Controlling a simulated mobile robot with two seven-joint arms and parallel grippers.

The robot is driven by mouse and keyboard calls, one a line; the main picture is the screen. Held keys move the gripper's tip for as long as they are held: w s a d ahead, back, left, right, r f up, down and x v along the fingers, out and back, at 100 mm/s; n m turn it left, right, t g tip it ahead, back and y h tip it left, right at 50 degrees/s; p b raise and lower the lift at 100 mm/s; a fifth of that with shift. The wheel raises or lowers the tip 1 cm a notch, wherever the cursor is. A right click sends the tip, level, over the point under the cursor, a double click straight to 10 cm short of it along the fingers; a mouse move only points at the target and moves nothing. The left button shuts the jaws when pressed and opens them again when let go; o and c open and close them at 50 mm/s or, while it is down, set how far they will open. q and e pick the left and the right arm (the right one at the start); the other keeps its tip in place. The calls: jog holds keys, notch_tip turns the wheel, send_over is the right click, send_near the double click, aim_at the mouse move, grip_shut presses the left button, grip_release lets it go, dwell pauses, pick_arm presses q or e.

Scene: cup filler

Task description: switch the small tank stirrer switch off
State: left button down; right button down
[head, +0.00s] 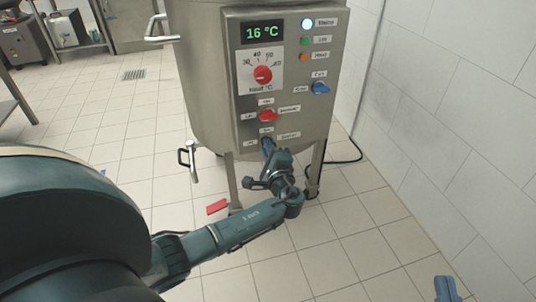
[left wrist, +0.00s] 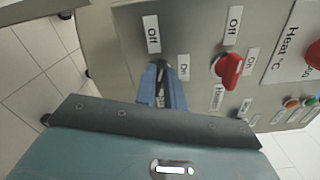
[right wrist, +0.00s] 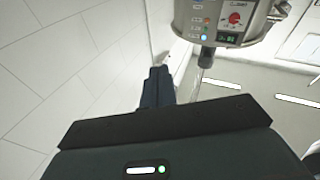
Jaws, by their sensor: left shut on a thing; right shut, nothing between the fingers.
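The tank's control panel (head: 290,60) faces me. The small tank stirrer switch, lowest on the panel, is hidden by my left gripper (head: 267,148). My left gripper is shut on it, low on the panel. In the left wrist view the gripper's blue fingers (left wrist: 160,88) meet the panel beside an "Off" label (left wrist: 152,34) and an "On" label (left wrist: 184,66). Which way the switch points cannot be seen. My right gripper (head: 446,288) is at the bottom right of the head view. It is shut and empty, its fingers together in the right wrist view (right wrist: 157,88).
Above the left gripper is a red switch (head: 268,116) with its own labels; a blue switch (head: 320,88) is to the upper right. A red heat dial (head: 263,75) and a display reading 16 °C (head: 262,33) are higher. A white wall (head: 450,110) stands at the right.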

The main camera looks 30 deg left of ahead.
pick_arm(q)
jog(key=shift+f+n+b, duration=0.15)
jog(key=shift+n+b, duration=0.65)
jog(key=shift+n, duration=0.25)
jog(key=shift+f+n+b, duration=0.1)
jog(key=shift+n+b, duration=0.65)
jog(key=shift+n, duration=0.3)
pick_arm(e)
jog(key=shift+a+m+y, duration=0.3)
jog(key=shift+a+y, duration=0.05)
jog(key=shift+y, duration=0.05)
pick_arm(q)
jog(key=c, duration=1.5)
grip_release()
